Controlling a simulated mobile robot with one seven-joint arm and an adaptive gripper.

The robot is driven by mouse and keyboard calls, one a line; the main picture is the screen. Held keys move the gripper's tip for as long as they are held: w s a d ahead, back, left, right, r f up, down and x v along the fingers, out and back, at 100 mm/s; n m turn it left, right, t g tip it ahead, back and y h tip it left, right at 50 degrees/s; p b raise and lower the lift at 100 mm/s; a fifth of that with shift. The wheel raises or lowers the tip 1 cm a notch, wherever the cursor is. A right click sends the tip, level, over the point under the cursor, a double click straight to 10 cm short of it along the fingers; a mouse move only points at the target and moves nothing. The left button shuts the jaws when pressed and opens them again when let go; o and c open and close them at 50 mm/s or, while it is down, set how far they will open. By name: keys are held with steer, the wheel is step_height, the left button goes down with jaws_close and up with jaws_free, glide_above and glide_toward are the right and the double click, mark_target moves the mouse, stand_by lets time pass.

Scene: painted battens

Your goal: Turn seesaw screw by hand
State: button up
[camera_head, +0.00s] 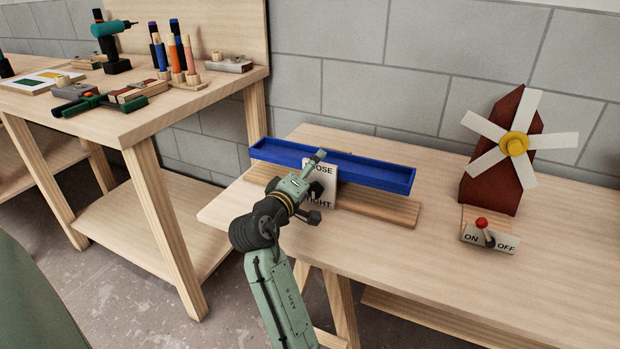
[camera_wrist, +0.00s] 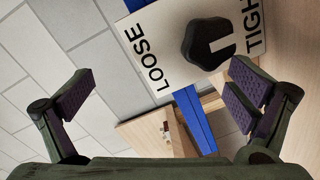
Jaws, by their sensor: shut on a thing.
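A black lobed screw knob (camera_wrist: 205,42) sits on a white plate (camera_wrist: 165,68) lettered LOOSE and TIGHT. In the head view the knob (camera_head: 315,189) is partly hidden by my gripper (camera_head: 314,187), and the plate (camera_head: 328,174) stands in front of the blue seesaw beam (camera_head: 370,172). The beam slopes down to the right. In the wrist view my gripper's fingers (camera_wrist: 160,88) are spread wide. The knob lies beyond the fingertips, nearer the right finger. A clear gap shows between it and the left finger. I see nothing clasped between the pads.
A windmill (camera_head: 513,145) with an ON/OFF switch plate (camera_head: 489,238) stands at the right of the bench (camera_head: 400,265). The left table (camera_head: 190,105) holds a drill (camera_head: 112,45), a clamp (camera_head: 95,102) and several marker-like tools. The bench front is clear.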

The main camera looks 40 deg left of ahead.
steer(key=shift+s+d+r, duration=0.1)
steer(key=shift+d+r, duration=0.05)
steer(key=shift+r, duration=0.4)
steer(key=shift+s+d+r, duration=0.1)
steer(key=shift+r, duration=0.4)
steer(key=shift+c, duration=0.6)
steer(key=shift+s+f, duration=0.1)
steer(key=shift+f, duration=0.1)
steer(key=shift+c, duration=0.4)
steer(key=shift+s, duration=0.3)
steer(key=shift+c, duration=0.8)
steer(key=shift+s+d+r, duration=0.25)
steer(key=shift+s+r, duration=0.05)
steer(key=shift+s, duration=0.15)
steer(key=shift+c, duration=0.8)
steer(key=f+p+v, duration=0.2)
steer(key=v, duration=0.8)
steer(key=shift+s, duration=0.4)
steer(key=shift+a, duration=0.1)
